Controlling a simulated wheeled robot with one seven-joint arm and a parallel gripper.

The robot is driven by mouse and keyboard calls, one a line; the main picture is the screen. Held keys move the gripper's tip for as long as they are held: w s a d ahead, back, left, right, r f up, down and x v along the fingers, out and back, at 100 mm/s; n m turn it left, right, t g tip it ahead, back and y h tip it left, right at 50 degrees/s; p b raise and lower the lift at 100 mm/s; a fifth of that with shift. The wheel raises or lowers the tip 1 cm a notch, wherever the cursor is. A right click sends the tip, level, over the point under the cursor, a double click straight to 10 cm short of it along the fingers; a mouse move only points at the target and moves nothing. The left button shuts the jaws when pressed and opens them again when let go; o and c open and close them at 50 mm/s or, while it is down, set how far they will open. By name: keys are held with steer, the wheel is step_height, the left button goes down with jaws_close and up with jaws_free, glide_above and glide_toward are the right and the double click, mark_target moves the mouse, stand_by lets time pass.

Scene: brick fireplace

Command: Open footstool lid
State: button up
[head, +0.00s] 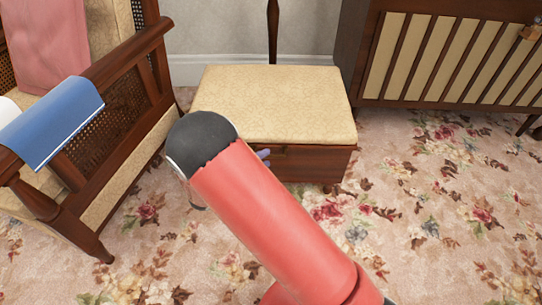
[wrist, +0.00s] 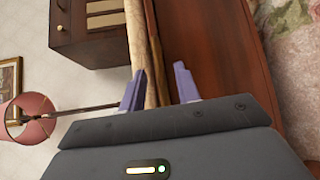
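The footstool (head: 305,163) stands against the wall, a dark wooden box with a cream patterned padded lid (head: 275,100). The lid lies flat and shut on the box. In the wrist view, which is turned sideways, the lid's cushion edge (wrist: 138,30) runs beside the brown wooden front (wrist: 215,55). My gripper (wrist: 160,86) is open, its two purple fingers apart, one by the cushion edge and one over the wooden front. I cannot tell whether they touch. In the head view my arm hides most of the gripper; a purple fingertip (head: 263,154) shows at the box front.
A wooden armchair (head: 120,105) with a blue cloth (head: 50,120) on its arm stands close at left. A slatted wooden cabinet (head: 450,60) stands at the back right. A pink-shaded lamp (wrist: 25,117) shows in the wrist view. The floral carpet (head: 430,220) at right is clear.

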mark_target(268, 157)
steer(key=shift+x, duration=1.7)
steer(key=shift+c, duration=0.2)
jaws_close()
